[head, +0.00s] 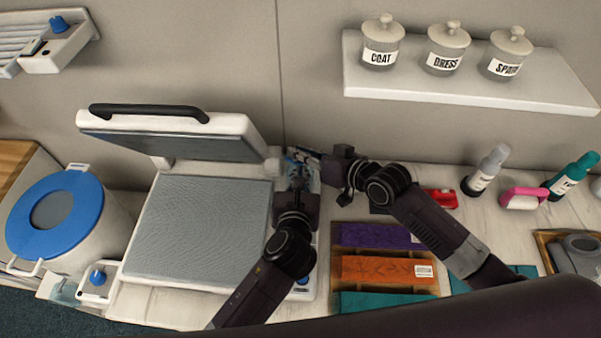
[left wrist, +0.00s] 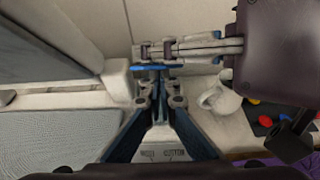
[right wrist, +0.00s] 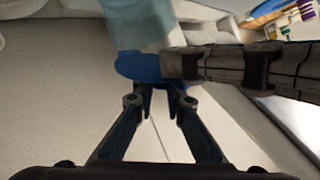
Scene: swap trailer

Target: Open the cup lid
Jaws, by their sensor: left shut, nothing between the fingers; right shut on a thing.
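A cup with a pale translucent body (right wrist: 135,28) and a round blue lid (right wrist: 138,68) shows in the right wrist view. The lid also shows as a thin blue strip in the left wrist view (left wrist: 150,68). My right gripper (head: 303,152) is shut at the lid's edge; its exact contact is hard to see. My left gripper (head: 297,163) is shut and empty, close beside the lid and the right fingers. In the head view the two grippers overlap by the press and mostly hide the cup.
An open press (head: 200,230) with a raised lid stands to the left. A blue-rimmed pot (head: 50,215) is farther left. Fabric pieces (head: 385,270) lie at the front right. A shelf (head: 470,90) with several jars hangs above. Bottles (head: 487,170) stand at the right.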

